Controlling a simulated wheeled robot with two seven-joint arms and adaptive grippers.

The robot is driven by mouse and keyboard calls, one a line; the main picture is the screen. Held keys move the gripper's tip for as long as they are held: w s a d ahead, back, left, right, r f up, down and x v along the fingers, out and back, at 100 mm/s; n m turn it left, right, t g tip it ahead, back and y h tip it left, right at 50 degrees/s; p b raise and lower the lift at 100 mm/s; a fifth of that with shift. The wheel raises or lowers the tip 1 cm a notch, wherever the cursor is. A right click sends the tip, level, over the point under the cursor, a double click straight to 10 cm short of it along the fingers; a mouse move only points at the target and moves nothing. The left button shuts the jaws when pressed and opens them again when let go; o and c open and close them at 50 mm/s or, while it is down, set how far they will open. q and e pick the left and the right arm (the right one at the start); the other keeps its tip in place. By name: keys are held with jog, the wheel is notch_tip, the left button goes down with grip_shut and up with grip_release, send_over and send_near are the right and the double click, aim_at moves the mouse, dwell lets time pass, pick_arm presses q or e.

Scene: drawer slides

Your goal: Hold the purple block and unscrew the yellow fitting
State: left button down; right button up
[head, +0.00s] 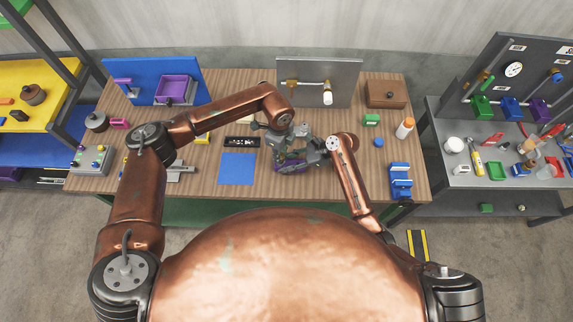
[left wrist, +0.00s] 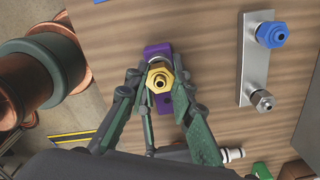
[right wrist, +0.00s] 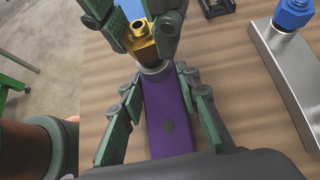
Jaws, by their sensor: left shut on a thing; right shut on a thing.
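The yellow fitting (left wrist: 160,80) is a brass-coloured hex piece with a hole through it, standing on the purple block (left wrist: 157,50). My left gripper (left wrist: 158,86) is shut on the fitting from above, its green-padded fingers on either side. In the right wrist view the fitting (right wrist: 141,40) shows between the left gripper's fingers at the top. My right gripper (right wrist: 160,88) is shut on the purple block (right wrist: 167,125), a finger on each side. In the head view both grippers meet at the table's middle and mostly hide the block; the fitting cannot be made out there.
A silver plate (left wrist: 256,75) with a blue fitting (left wrist: 272,35) and a metal fitting (left wrist: 263,100) lies close by. A blue mat (head: 238,168) lies left of the grippers, a blue clamp (head: 400,180) to the right.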

pick_arm(q)
jog(key=shift+r, duration=0.55)
jog(key=shift+r, duration=1.9)
pick_arm(e)
jog(key=o, duration=1.4)
jog(key=shift+c, duration=0.2)
jog(key=shift+d+r, duration=0.1)
jog(key=v, duration=1.1)
jog(key=shift+d+r, duration=0.25)
jog(key=shift+d, duration=0.05)
